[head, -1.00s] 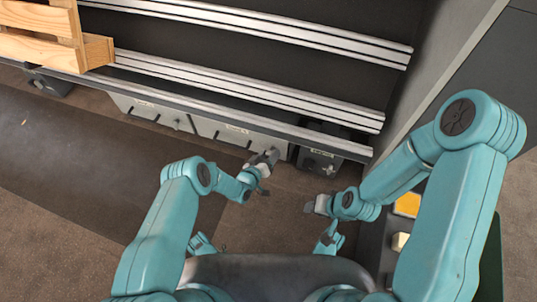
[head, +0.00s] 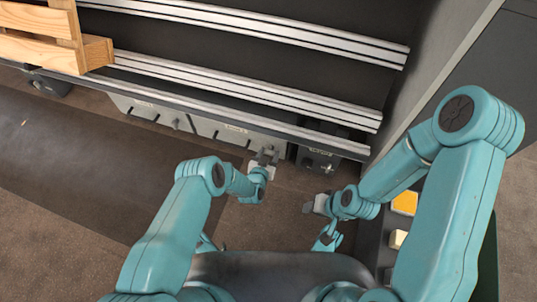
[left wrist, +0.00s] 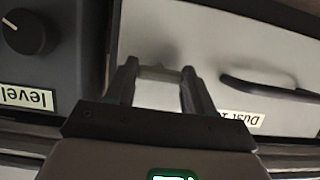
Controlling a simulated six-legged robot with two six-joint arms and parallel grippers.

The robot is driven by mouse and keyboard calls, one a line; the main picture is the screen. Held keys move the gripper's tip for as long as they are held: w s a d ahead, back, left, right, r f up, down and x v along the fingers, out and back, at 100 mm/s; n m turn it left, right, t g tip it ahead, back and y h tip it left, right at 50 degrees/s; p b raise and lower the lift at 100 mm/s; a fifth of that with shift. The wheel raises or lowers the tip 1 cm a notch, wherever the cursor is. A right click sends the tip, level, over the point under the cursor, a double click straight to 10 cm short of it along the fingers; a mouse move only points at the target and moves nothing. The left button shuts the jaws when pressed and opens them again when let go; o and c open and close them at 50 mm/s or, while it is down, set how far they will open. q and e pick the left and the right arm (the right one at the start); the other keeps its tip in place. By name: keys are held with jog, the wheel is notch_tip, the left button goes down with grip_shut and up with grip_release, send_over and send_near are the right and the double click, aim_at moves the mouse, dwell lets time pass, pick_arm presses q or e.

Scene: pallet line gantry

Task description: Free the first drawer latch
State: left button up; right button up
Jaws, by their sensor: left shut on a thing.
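Two light grey drawer fronts sit low under the rails: a left one (head: 147,108) and a right one (head: 225,133). My left gripper (head: 264,157) is at the right end of the right drawer. In the left wrist view, my left gripper (left wrist: 160,85) is shut on a small grey latch (left wrist: 155,72) at the drawer front. The fingers hide part of the latch. Beside it are a dark bar handle (left wrist: 268,90) and an upside-down, partly cut-off label (left wrist: 240,117) starting "Dust". My right gripper (head: 318,204) hangs away from the drawers; its jaws are too small to read.
A dark box (head: 318,158) with a knob stands right of the drawers; the wrist view shows its knob (left wrist: 28,32) and "level" label (left wrist: 27,98). Rails (head: 250,90) run above. A wooden pallet (head: 50,35) is upper left. A yellow item (head: 405,203) lies at right.

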dwell(0.4)
pick_arm(q)
jog(key=o, duration=1)
jog(key=shift+o, duration=0.2)
jog(key=p+v, duration=0.8)
jog(key=v, duration=0.8)
jog(key=shift+r, duration=0.2)
pick_arm(e)
jog(key=s+a+r+g, duration=0.1)
jog(key=s+r, duration=0.2)
jog(key=r, duration=0.4)
jog(key=shift+s+a+r+g, duration=0.2)
jog(key=shift+s+r+g, duration=0.1)
jog(key=shift+s+r, duration=0.1)
pick_arm(q)
jog(key=shift+s, duration=0.1)
